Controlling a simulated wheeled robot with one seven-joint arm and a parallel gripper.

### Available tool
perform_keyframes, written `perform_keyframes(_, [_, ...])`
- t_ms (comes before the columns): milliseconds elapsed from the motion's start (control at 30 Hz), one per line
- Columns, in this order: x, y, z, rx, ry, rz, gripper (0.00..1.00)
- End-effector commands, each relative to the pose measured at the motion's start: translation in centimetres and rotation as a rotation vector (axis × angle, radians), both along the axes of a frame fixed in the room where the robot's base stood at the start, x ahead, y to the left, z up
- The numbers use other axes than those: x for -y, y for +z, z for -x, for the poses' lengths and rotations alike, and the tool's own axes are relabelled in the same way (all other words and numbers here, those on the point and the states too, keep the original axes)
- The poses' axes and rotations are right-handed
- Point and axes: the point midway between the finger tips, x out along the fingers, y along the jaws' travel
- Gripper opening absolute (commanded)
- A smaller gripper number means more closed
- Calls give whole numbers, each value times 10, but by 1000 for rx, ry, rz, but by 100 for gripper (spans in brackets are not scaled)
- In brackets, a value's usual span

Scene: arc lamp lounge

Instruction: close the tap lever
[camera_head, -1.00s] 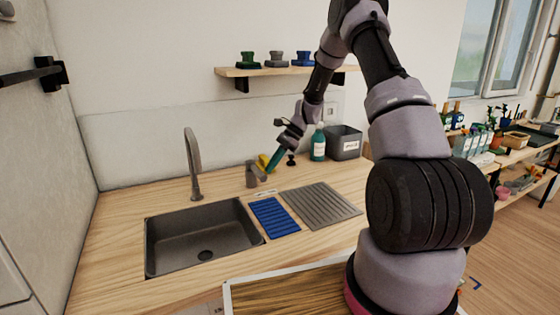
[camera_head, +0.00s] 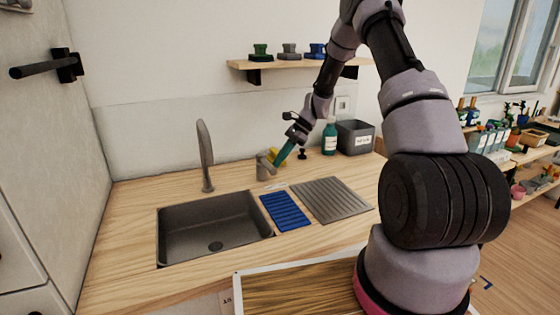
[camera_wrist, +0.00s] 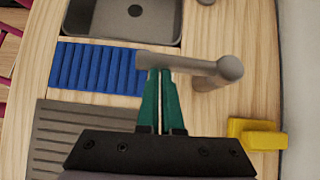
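The grey tap lever (camera_wrist: 180,63) extends left from a round grey post (camera_wrist: 230,69) in the wrist view. In the head view the short grey tap body (camera_head: 265,168) stands behind the sink, right of the tall curved spout (camera_head: 205,155). My gripper (camera_wrist: 160,72) has two green fingers side by side with almost no gap, holding nothing. Their tips are at the near edge of the lever in the wrist view; I cannot tell whether they touch it. In the head view my gripper (camera_head: 278,163) points down beside the tap body, close to it.
A sink (camera_head: 180,232), blue mat (camera_head: 285,211) and grey ribbed drainer (camera_head: 333,199) lie in front. A yellow block (camera_wrist: 258,134) is close to my gripper. A green bottle (camera_head: 329,138) and grey bin (camera_head: 355,138) stand right. A shelf (camera_head: 300,63) hangs above.

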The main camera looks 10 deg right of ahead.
Motion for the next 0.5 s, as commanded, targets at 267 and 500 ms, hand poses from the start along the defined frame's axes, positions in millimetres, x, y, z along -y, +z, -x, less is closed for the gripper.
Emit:
perform_keyframes(267, [31, 40, -8, 6, -2, -1, 0])
perform_keyframes(500, [59, 71, -15, 8, -7, 1, 0])
